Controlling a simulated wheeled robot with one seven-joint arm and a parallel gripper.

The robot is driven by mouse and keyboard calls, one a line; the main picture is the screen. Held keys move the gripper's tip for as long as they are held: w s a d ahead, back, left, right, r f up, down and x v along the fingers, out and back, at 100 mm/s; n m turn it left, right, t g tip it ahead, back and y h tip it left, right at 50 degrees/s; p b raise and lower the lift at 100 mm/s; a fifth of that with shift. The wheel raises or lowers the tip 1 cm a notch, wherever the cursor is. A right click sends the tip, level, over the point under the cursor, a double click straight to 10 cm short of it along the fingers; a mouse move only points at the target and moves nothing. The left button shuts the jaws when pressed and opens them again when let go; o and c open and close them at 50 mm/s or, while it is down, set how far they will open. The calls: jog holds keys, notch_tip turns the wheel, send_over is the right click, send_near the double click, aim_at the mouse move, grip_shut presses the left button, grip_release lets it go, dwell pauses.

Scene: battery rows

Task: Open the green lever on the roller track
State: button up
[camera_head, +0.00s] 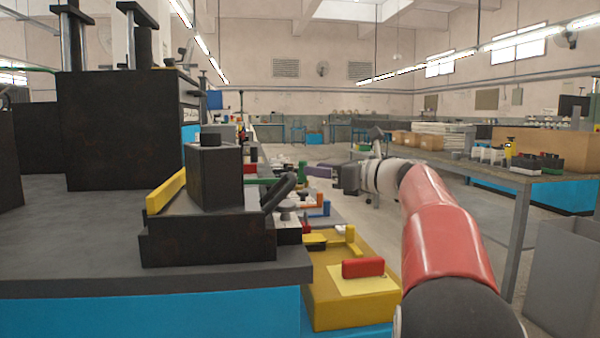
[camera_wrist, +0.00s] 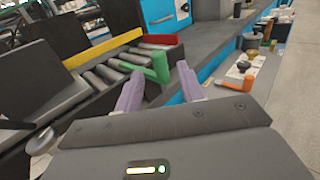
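In the wrist view the handle shows between the tips of my gripper (camera_wrist: 160,76). My gripper is open, its two lilac fingers apart with nothing held. The handle lies just beyond the fingertips in the picture; I cannot tell whether they touch it. In the head view my gripper (camera_head: 318,171) is beyond the near benches, just right of the green lever (camera_head: 263,181), which is small and partly hidden.
A yellow rail (camera_wrist: 103,48) and a red bar (camera_wrist: 159,40) border the rollers. In the head view, a black fixture (camera_head: 207,240) stands on the near bench, with a yellow block (camera_head: 345,310) beside it. A grey-topped table (camera_head: 480,174) stands right of my arm.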

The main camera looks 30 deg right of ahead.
aim_at(303, 177)
jog(key=x, duration=0.5)
jog(key=shift+w+a, duration=0.1)
grip_shut()
